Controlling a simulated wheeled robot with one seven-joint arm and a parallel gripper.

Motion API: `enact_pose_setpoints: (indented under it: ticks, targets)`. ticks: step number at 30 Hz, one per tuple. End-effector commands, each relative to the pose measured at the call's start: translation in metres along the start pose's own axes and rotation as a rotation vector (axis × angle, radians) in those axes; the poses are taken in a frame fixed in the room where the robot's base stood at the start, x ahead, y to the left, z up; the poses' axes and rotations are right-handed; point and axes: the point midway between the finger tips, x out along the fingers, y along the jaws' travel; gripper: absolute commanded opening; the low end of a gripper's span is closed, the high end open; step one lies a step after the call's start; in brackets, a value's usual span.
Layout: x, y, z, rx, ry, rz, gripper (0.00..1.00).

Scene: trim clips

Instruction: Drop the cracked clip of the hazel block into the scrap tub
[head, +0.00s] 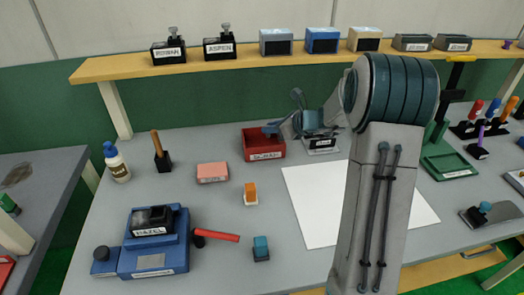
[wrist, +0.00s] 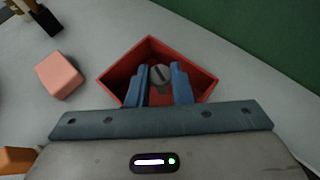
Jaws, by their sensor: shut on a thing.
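My gripper (wrist: 161,84) is over the red scrap tub (wrist: 118,80), with its two blue fingers shut on a small round grey clip (wrist: 160,73) that has a dark line across its top. In the head view my gripper (head: 271,130) is at the tub's back right rim, and the tub (head: 264,156) stands on the bench with a label on its front. The clip cannot be made out in the head view. The hazel block (head: 152,219), black with a white label, sits on a blue fixture (head: 152,262) at the front left.
A pink block (head: 212,172) and an orange-and-white piece (head: 250,193) stand near the tub. A red-handled tool (head: 217,236) lies beside the fixture. A white sheet (head: 312,205) covers the middle bench. A shelf (head: 205,62) with several labelled blocks runs along the back.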

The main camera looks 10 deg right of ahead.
Motion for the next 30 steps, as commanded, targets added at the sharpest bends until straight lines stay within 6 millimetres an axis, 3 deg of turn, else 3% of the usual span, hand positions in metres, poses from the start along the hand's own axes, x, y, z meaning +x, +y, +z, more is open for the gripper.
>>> enact_pose_setpoints:
  ticks: [3, 12, 13, 15, 25, 30]
  targets:
    - [0.006, 0.0, -0.011, -0.001, 0.0, 0.0, 0.0]
    - [0.006, 0.0, -0.011, -0.001, 0.0, 0.001, 0.0]
    - [0.006, 0.0, -0.011, -0.001, 0.0, 0.001, 0.28]
    - [0.006, 0.0, -0.011, -0.001, 0.0, 0.001, 0.45]
    - [0.003, 0.0, -0.011, -0.001, 0.0, 0.0, 0.45]
    - [-0.018, -0.001, -0.011, -0.002, 0.0, -0.002, 0.45]
